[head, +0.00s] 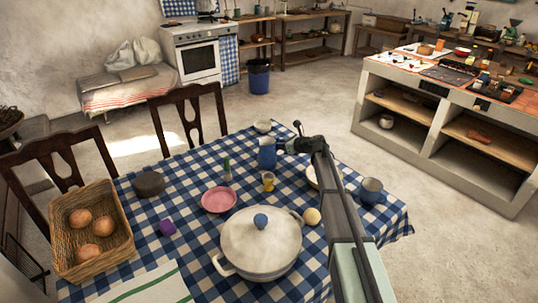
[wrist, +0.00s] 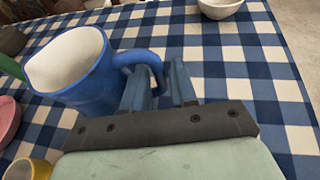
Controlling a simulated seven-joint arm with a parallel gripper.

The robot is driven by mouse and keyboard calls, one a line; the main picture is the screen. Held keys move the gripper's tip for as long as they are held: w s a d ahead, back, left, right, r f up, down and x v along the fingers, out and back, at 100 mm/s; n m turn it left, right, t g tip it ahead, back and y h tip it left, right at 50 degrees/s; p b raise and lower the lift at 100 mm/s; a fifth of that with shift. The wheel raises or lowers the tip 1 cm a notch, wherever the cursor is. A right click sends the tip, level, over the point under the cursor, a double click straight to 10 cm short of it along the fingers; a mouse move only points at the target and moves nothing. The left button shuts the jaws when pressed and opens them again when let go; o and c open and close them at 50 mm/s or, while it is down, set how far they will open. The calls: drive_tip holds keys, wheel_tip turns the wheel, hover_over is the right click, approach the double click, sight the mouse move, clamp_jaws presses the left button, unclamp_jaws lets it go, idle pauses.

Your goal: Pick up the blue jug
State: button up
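The blue jug (head: 267,157) stands upright on the blue-checked table, near its far side. In the wrist view the jug (wrist: 85,85) is at left, its white inside showing and its handle (wrist: 135,58) pointing right towards my fingers. My gripper (head: 290,146) is at the jug's right side, at handle height. In the wrist view my gripper's two fingers (wrist: 160,78) stand apart, with the outer part of the handle seemingly between them. The left finger hides part of the handle, and I cannot tell whether either finger touches it.
A white bowl (head: 262,126) stands beyond the jug. A yellow cup (head: 268,182), a pink plate (head: 218,200) and a green thing (head: 227,169) are nearer. A lidded white pot (head: 262,245) and a blue mug (head: 371,190) also stand on the table (head: 190,178).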

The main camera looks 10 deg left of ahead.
drive_tip(key=shift+w+a+f, duration=0.3)
drive_tip(key=shift+w+a, duration=0.05)
drive_tip(key=shift+a, duration=0.2)
clamp_jaws()
drive_tip(key=shift+d, duration=0.1)
idle(0.9)
